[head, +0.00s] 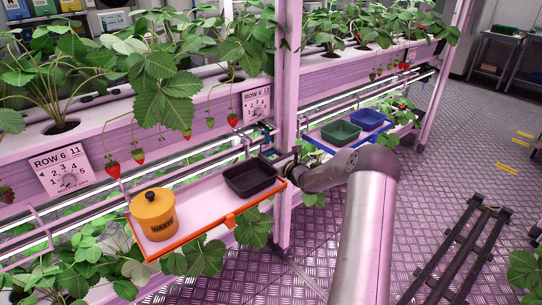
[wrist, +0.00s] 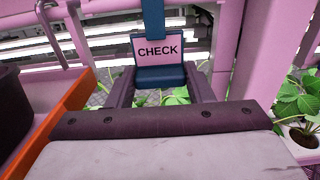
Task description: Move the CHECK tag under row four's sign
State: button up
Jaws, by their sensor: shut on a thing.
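The CHECK tag (wrist: 158,50) is a pale plate with dark letters in a blue holder, upright between my fingers in the wrist view. My gripper (wrist: 160,88) is shut on its blue lower part. A blue strip rises behind or above the tag; whether it joins the tag is unclear. In the head view my gripper (head: 271,153) is beside the pink post, just below a small row sign (head: 257,103) whose number is hard to read. The tag is too small to make out surely there. Another sign (head: 62,172), at the left, reads ROW 6 11.
An orange-edged shelf (head: 190,200) holds a yellow WASTE pot (head: 154,213) and a black tray (head: 249,178), close left of my gripper. A blue-edged shelf right of the post (head: 288,110) holds a green tray (head: 341,132) and a blue tray (head: 369,119). Strawberries hang above.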

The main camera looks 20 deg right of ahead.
jog(key=o, duration=1)
